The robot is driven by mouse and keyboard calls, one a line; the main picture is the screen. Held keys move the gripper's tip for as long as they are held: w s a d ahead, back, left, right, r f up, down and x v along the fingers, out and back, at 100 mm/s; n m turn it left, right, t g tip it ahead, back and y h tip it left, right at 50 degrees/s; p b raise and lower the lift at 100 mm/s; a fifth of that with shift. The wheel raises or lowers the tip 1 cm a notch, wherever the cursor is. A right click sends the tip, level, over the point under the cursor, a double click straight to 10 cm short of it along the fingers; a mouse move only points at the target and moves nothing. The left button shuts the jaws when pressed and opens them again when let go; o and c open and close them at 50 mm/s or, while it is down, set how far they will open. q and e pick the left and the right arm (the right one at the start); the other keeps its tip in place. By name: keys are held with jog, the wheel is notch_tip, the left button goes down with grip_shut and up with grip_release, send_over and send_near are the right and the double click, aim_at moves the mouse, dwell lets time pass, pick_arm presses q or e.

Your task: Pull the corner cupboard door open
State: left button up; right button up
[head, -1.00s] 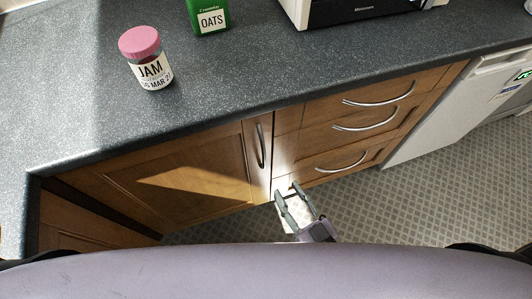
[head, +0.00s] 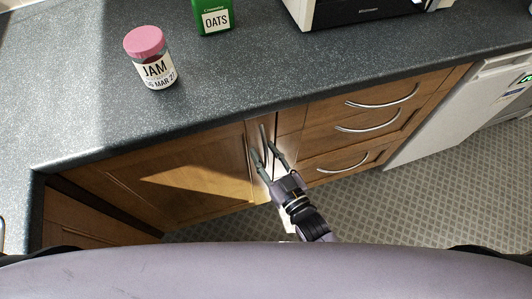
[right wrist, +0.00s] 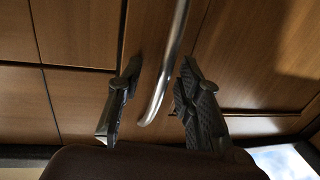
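The corner cupboard door (head: 205,165) is wooden and looks closed, with a patch of sunlight across its panel. Its upright metal bar handle (head: 263,133) is near the door's right edge and also shows in the right wrist view (right wrist: 165,75). My right gripper (head: 262,149) is open at the handle, one finger on each side of the bar. In the right wrist view the bar runs between the two fingers (right wrist: 157,75), closer to the right one. I see gaps beside the bar, and the fingers are not closed on it. My left gripper is not in view.
A grey speckled worktop (head: 80,110) overhangs the door. It bears a jam jar (head: 152,62), a green oats box (head: 213,16) and a microwave (head: 370,10). Drawers with curved handles (head: 368,121) are to the right, then a white appliance (head: 450,115). Patterned floor (head: 430,205) is free in front.

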jog(key=shift+c, duration=0.4)
grip_shut()
dwell(0.4)
